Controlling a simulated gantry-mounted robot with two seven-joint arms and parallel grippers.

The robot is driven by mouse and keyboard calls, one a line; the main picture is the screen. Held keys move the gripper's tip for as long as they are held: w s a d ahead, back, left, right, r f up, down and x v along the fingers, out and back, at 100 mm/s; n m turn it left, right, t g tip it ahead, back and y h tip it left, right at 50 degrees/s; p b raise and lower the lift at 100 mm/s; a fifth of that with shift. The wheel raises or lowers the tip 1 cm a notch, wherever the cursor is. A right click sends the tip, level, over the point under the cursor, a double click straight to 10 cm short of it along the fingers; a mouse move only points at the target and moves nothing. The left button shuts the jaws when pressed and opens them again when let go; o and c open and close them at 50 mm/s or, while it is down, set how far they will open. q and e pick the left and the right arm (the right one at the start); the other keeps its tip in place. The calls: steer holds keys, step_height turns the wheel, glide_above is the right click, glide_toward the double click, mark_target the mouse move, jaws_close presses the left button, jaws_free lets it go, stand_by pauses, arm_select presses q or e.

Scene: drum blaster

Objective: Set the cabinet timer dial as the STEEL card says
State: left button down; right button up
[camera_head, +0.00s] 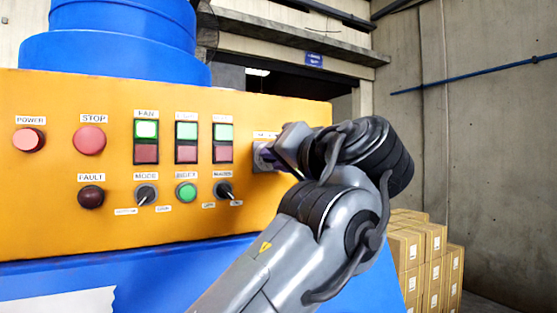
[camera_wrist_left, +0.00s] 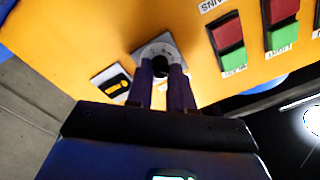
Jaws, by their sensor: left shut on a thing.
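The timer dial is at the right end of the orange cabinet panel (camera_head: 60,230). In the left wrist view it is a black knob (camera_wrist_left: 160,66) on a pale round scale plate (camera_wrist_left: 150,50). My left gripper (camera_wrist_left: 163,85) is shut on the knob, one dark finger on each side, and faces the panel. In the head view my left gripper (camera_head: 277,157) covers most of the dial, and its pointer and scale marks cannot be read. No STEEL card can be made out in either view. My right gripper is not in view.
Power and stop buttons, a red fault lamp (camera_head: 91,197), green-and-red switches (camera_head: 146,142) and small selector knobs (camera_head: 224,191) fill the panel left of the dial. A yellow-and-black label (camera_wrist_left: 113,81) is beside the dial. Cardboard boxes (camera_head: 412,255) stand at the right.

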arm_select(q)
steer(key=shift+s+r+n, duration=0.1)
steer(key=shift+n, duration=0.4)
steer(key=c, duration=1)
jaws_free()
steer(key=b+v, duration=0.3)
steer(key=v, duration=0.7)
steer(key=shift+s+d+b, duration=0.2)
steer(key=shift+s+b, duration=0.1)
steer(key=shift+s, duration=0.05)
